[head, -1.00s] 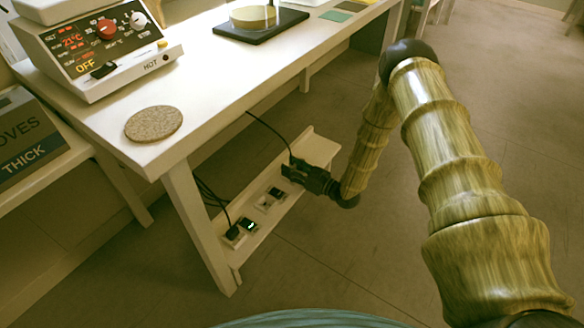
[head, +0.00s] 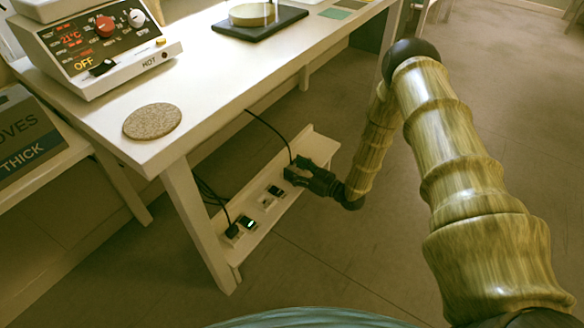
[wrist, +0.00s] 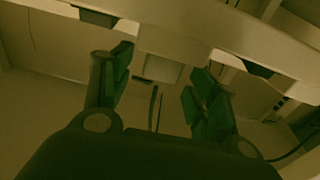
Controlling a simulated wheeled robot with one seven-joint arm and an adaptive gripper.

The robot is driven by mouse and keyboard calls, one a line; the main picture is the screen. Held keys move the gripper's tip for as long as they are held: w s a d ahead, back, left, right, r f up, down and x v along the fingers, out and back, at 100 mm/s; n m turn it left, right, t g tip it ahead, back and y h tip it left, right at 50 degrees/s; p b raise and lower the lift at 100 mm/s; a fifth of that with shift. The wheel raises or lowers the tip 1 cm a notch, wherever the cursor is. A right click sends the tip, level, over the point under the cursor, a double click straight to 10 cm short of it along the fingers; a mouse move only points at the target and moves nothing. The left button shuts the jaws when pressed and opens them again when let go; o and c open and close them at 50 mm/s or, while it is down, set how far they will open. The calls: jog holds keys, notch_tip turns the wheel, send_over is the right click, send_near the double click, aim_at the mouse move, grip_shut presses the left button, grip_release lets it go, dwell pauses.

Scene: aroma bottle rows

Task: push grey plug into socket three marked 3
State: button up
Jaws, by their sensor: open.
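My gripper (head: 296,172) is over the far part of the low white shelf under the bench. In the wrist view my gripper (wrist: 160,98) is open, with its two green-tinted finger pads apart. A pale block (wrist: 160,68) shows beyond the gap between them; I cannot tell whether it is the plug or part of the shelf. A black cord (head: 268,126) runs down from the bench to behind my gripper. The grey plug cannot be made out. Socket units (head: 267,201) sit along the shelf, their numbers too small to read; my gripper hides the far end.
A black plug (head: 232,231) with cords sits at the near shelf end beside a green-lit switch (head: 249,223). The bench (head: 215,95) overhangs the shelf, and its leg (head: 198,225) stands at the near end. Floor to the right is clear.

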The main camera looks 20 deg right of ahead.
jog(key=v, duration=1)
jog(key=s+a+f+m+g+h+p, duration=0.1)
jog(key=s+a+f+m+g+h, duration=0.3)
jog(key=s, duration=0.3)
jog(key=s+a+f+m+g+h+p, duration=0.1)
jog(key=s+a+f+g+h, duration=0.15)
jog(key=s+a+f, duration=0.35)
jog(key=s+d+r+m+g+h+p, duration=0.2)
jog(key=s+g+h, duration=0.45)
jog(key=s, duration=1.95)
notch_tip(320, 180, up, 39)
jog(key=m+g+y+p, duration=0.1)
jog(key=y+p, duration=0.1)
jog(key=p, duration=3.5)
jog(key=shift+w+d, duration=0.15)
jog(key=shift+d, duration=0.1)
